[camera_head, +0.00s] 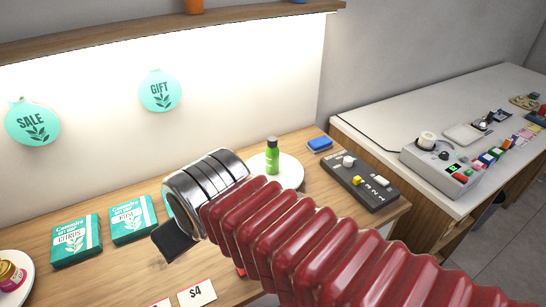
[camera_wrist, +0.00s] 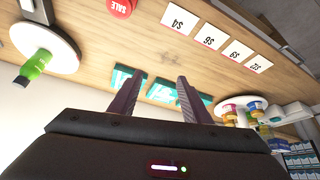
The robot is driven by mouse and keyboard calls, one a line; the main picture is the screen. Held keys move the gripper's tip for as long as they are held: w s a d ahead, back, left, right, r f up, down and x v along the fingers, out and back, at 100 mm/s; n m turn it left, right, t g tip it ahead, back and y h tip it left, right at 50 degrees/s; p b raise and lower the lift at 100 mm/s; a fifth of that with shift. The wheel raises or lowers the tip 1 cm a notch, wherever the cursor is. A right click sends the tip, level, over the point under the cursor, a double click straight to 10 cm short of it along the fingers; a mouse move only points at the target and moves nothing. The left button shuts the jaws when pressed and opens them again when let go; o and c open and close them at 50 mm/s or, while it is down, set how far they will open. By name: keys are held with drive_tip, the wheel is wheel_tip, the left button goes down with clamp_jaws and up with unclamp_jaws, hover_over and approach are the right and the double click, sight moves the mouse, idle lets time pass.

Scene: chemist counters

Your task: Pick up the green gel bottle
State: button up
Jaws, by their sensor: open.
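The green gel bottle (camera_head: 272,156) with a dark cap stands upright on a round white stand (camera_head: 291,171) on the wooden counter. In the wrist view the bottle (camera_wrist: 37,64) is at the far left, outside my jaws, on the white stand (camera_wrist: 62,46). My gripper (camera_wrist: 156,86) is open, with its two dark fingers apart and nothing between them. In the head view my red ribbed arm crosses the front, and one dark part of my gripper (camera_head: 173,241) shows left of the bottle, apart from it. The rest of my gripper is hidden.
Teal boxes (camera_head: 76,241) stand left on the counter (camera_head: 128,262). A dark button panel (camera_head: 360,182) and a blue sponge-like block (camera_head: 319,144) lie right of the stand. A price card (camera_head: 197,293) is at the front edge. A white counter (camera_head: 400,112) stands right.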

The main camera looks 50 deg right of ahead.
drive_tip(key=w+d+r+h, duration=0.1)
drive_tip(key=w+d, duration=0.1)
drive_tip(key=d, duration=0.2)
drive_tip(key=w+d+r+m+t+h, duration=0.1)
drive_tip(key=w+d, duration=0.2)
drive_tip(key=d, duration=0.2)
drive_tip(key=w+d+r+t+h, duration=0.1)
drive_tip(key=w+d+h, duration=0.1)
drive_tip(key=d, duration=0.2)
drive_tip(key=shift+w+d, duration=0.3)
drive_tip(key=shift+w, duration=0.05)
drive_tip(key=t+h, duration=0.2)
drive_tip(key=t, duration=0.2)
hover_over(276, 143)
drive_tip(key=s+a, duration=0.3)
drive_tip(key=shift+s+d+f+m+t+y, duration=0.2)
drive_tip(key=shift+s+f+y, duration=0.3)
drive_tip(key=shift+s+f, duration=0.35)
drive_tip(key=shift+s+d+f+m+t+y, duration=0.15)
drive_tip(key=shift+s+f+m+t+y, duration=0.15)
drive_tip(key=shift+s+f+y, duration=0.55)
drive_tip(key=shift+s+d+f+m+t+y, duration=0.25)
drive_tip(key=shift+s+f, duration=0.3)
drive_tip(key=shift+f, duration=0.6)
drive_tip(key=shift+w, duration=0.1)
drive_tip(key=x, duration=0.8)
drive_tip(key=shift+w+d+f, duration=0.1)
drive_tip(key=shift+w+f, duration=0.05)
drive_tip(key=shift+w, duration=0.05)
